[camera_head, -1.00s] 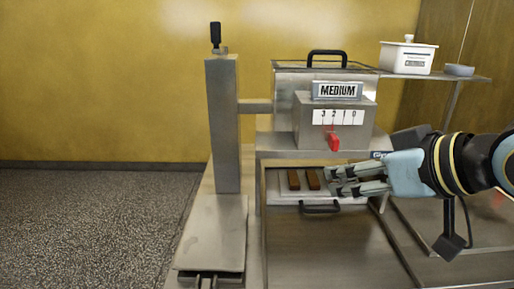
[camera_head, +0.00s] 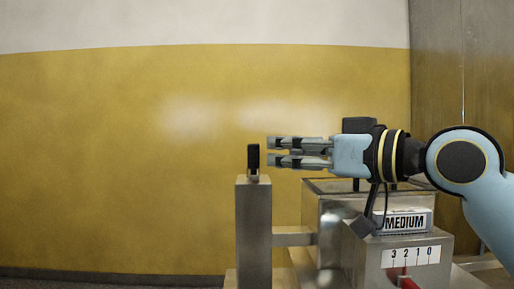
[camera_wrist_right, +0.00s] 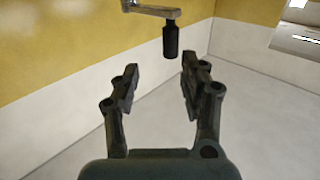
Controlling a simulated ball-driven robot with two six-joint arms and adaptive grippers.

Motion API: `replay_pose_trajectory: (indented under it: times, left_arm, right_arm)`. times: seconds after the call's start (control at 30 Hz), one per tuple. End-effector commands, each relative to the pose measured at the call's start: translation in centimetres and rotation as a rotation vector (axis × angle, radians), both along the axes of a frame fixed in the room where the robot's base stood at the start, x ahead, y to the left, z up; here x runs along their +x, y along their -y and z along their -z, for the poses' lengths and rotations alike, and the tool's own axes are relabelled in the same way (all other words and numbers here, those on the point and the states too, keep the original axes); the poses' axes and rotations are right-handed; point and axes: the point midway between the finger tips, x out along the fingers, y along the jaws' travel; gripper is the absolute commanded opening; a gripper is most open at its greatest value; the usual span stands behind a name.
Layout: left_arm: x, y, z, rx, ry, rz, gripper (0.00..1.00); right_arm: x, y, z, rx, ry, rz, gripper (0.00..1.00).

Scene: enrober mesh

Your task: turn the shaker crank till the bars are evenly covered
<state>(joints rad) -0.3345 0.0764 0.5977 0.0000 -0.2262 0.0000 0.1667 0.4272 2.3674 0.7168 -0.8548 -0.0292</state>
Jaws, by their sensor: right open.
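The shaker crank's black handle (camera_head: 253,157) stands upright on top of the grey post in the head view. My right gripper (camera_head: 271,151) is open just right of the handle, its fingers pointing left. In the right wrist view the handle (camera_wrist_right: 171,40) hangs from a metal crank arm (camera_wrist_right: 152,10), ahead of the spread fingers (camera_wrist_right: 158,85). Nothing is between the fingers' pads, and I see no contact with the handle. The bars are out of view now. My left gripper is not in view.
The grey post (camera_head: 254,235) joins a steel machine body (camera_head: 318,215) on its right. The machine bears a MEDIUM sign (camera_head: 405,223), a 3-2-1-0 scale (camera_head: 411,256) and a red pointer (camera_head: 407,283). Space left of the post is clear.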

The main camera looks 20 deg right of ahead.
Motion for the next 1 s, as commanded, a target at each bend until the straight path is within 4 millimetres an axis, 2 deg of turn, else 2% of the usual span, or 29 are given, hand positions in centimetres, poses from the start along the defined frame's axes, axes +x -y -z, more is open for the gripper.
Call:
replay_pose_trajectory:
  times: [0.1,0.17,0.2,0.3,0.47,0.63,0.8,0.83,1.0]
  left_arm:
    - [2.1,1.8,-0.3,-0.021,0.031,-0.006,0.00]
    - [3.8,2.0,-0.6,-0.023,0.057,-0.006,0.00]
    - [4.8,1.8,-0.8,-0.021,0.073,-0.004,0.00]
    - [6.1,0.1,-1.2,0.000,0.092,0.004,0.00]
    - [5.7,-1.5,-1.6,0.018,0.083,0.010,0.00]
    - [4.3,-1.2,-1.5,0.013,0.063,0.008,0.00]
    - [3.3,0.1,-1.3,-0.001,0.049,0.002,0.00]
    - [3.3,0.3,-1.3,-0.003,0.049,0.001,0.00]
    - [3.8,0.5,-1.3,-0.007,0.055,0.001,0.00]
  right_arm:
    - [1.5,-1.1,-0.3,0.010,0.001,-0.005,0.44]
    - [2.4,-1.5,-0.3,0.010,0.000,-0.004,0.44]
    - [2.9,-1.8,-0.3,0.009,0.001,-0.004,0.44]
    - [4.1,-2.6,-0.3,0.007,0.000,-0.005,0.44]
    - [5.6,-3.3,-0.2,0.003,0.001,-0.003,0.44]
    - [6.1,-3.6,0.0,0.001,0.000,-0.004,0.44]
    - [6.1,-3.6,0.0,0.000,-0.001,-0.003,0.44]
    - [6.1,-3.6,0.0,0.000,-0.001,-0.003,0.43]
    - [6.1,-3.6,0.0,0.000,0.000,-0.003,0.20]
